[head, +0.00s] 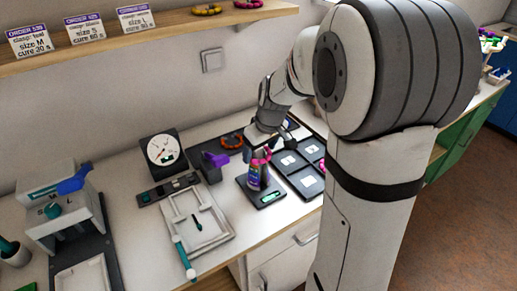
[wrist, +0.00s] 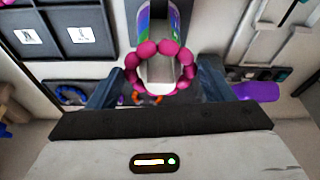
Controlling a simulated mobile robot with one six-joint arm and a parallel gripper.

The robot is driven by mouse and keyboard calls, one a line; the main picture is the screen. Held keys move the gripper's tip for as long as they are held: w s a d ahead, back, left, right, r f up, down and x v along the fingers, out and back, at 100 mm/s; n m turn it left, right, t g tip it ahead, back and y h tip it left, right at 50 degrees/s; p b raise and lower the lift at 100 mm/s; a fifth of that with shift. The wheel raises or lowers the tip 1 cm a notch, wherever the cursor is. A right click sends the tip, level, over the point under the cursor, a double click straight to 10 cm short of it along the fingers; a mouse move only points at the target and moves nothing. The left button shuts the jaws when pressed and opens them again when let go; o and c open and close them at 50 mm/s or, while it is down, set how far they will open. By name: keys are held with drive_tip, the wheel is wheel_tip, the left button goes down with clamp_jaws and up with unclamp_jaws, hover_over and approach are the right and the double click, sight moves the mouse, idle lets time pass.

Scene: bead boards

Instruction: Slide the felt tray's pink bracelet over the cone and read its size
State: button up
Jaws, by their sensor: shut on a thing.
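The pink bracelet (wrist: 133,76) is a ring of round beads between the two fingers of my gripper (wrist: 160,82), which is shut on it. The cone (wrist: 158,18) has coloured bands and a pale top, which shows inside the bead ring. In the head view the cone (head: 256,178) stands upright on a dark base with a small lit display (head: 270,198). There the bracelet (head: 261,157) is at the cone's upper part, under my gripper (head: 264,146). How snugly it sits on the cone I cannot tell. The felt tray (head: 301,171) with dark, labelled compartments is right of the cone.
A purple-handled device (head: 214,160) and a dial gauge (head: 161,150) stand left of the cone. A pale tray (head: 197,218) lies in front of them. An orange bracelet (head: 231,142) lies behind. A press with a blue handle (head: 73,181) is at far left. Order cards (head: 84,29) stand on the shelf.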

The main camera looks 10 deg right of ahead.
drive_tip(key=o, duration=1.1)
drive_tip(key=shift+c, duration=0.2)
wheel_tip(320, 180, up, 10)
drive_tip(key=p, duration=0.6)
idle(0.4)
idle(0.3)
drive_tip(key=s+r+m+h, duration=0.1)
drive_tip(key=s+m, duration=0.4)
drive_tip(key=s, duration=1.6)
drive_tip(key=shift+s+a+r, duration=0.15)
drive_tip(key=shift+a+r, duration=0.1)
drive_tip(key=shift+r, duration=0.4)
